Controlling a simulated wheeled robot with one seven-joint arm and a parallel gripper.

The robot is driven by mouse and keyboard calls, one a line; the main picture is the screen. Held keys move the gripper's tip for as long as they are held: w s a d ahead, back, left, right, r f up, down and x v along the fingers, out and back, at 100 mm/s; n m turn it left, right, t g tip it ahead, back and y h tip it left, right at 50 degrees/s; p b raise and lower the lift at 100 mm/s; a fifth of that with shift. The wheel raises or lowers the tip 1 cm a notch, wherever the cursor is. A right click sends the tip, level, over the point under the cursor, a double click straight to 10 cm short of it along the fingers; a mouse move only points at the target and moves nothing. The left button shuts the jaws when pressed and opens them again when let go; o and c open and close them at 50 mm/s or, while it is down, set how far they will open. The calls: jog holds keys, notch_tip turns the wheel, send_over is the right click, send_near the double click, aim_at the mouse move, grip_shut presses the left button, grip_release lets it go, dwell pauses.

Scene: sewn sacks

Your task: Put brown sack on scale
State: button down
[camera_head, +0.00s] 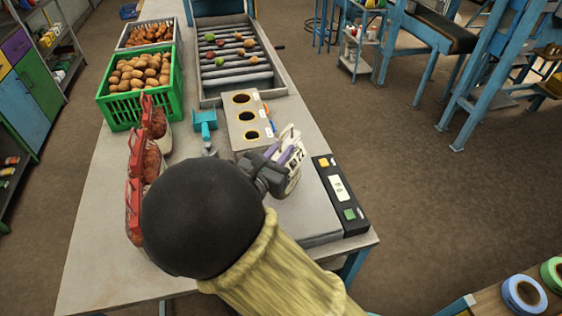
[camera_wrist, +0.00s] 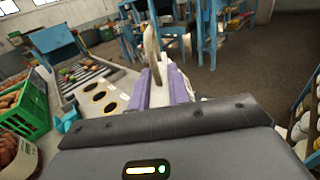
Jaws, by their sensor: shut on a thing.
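My gripper (camera_head: 272,172) is shut on the top of a sack (camera_head: 294,158) with a pale printed face and dark lettering. The sack hangs upright over or beside the scale, mostly hidden by my gripper; whether it touches anything below, I cannot tell. In the wrist view its tan edge (camera_wrist: 152,48) stands between my purple fingers (camera_wrist: 160,90). The scale has a flat grey platform (camera_head: 312,218) and a black panel (camera_head: 341,195) with a display, a yellow button and a green button, at the table's right front edge.
Several red-topped net sacks (camera_head: 134,185) stand at the left, partly behind my arm. A box with round holes (camera_head: 238,115), a blue tool (camera_head: 204,122), a green potato crate (camera_head: 121,108) and a roller conveyor (camera_head: 231,78) lie farther back. The table's left front (camera_head: 95,265) is clear.

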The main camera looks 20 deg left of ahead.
jog(key=shift+f+p, duration=0.3)
jog(key=shift+f, duration=1.65)
jog(key=shift+f, duration=0.15)
jog(key=c, duration=1.3)
grip_release()
jog(key=shift+r, duration=0.2)
jog(key=shift+s+a+f, duration=0.15)
jog(key=shift+s, duration=0.15)
jog(key=b+v, duration=0.2)
jog(key=v, duration=0.9)
jog(key=shift+s, duration=0.2)
